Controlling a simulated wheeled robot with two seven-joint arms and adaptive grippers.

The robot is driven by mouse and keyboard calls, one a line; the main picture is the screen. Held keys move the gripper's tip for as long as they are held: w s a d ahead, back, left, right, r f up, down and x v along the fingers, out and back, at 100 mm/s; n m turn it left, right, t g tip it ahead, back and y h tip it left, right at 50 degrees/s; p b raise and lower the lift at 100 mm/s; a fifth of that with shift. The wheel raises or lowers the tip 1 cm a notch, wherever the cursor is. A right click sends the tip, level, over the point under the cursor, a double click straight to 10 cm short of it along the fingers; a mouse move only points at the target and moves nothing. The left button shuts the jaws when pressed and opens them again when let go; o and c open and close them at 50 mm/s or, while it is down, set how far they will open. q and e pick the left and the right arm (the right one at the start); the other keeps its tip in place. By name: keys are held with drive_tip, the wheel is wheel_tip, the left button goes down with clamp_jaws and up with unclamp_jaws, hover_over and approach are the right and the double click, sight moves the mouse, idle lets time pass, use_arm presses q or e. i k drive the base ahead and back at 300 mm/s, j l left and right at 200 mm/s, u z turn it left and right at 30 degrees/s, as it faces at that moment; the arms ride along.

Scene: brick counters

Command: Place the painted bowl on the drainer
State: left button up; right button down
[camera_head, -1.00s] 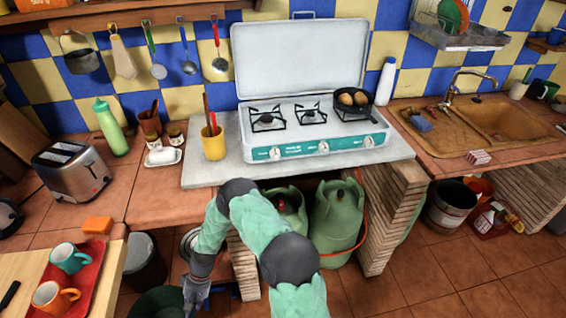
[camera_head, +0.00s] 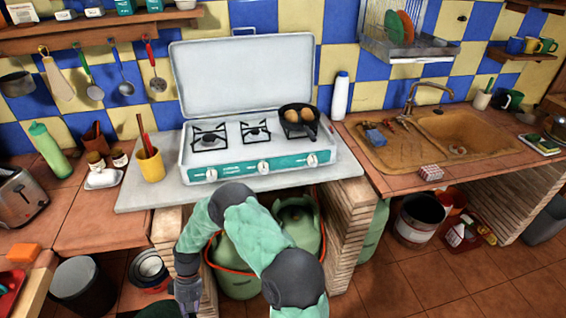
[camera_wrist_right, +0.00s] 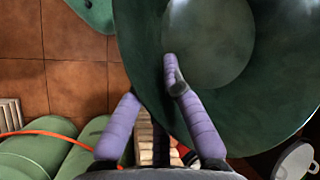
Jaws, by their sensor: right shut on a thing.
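The painted bowl, dark green, fills the upper right of the right wrist view (camera_wrist_right: 270,60), and part of it shows at the bottom left of the head view (camera_head: 152,308). My right gripper (camera_wrist_right: 150,80) is shut on its rim, one finger inside the bowl and one outside. In the head view my right gripper (camera_head: 188,304) is low in front of the counter, partly cut off by the frame edge. The drainer (camera_head: 420,50) is a metal rack on the wall above the sink, with green and orange plates standing in it. My left gripper is out of view.
The stove (camera_head: 255,155) with its raised lid and a pan of eggs (camera_head: 298,118) stands on the middle counter. The sink (camera_head: 460,135) is below the drainer, with a tall faucet (camera_head: 428,88). Gas bottles (camera_head: 298,222) and bins are under the counters. The drainer's right part looks free.

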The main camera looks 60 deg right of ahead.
sight(412, 150)
drive_tip(key=k+l, duration=0.3)
drive_tip(key=l, duration=0.15)
drive_tip(key=k+l, duration=0.25)
drive_tip(key=l, duration=0.2)
drive_tip(key=k+l, duration=0.3)
drive_tip(key=l, duration=0.15)
drive_tip(key=k+l, duration=0.25)
drive_tip(key=l, duration=0.2)
drive_tip(key=k+l+z, duration=0.15)
drive_tip(key=z, duration=0.2)
drive_tip(key=k+l+z, duration=0.1)
drive_tip(key=l+z, duration=0.65)
drive_tip(key=k+j, duration=0.05)
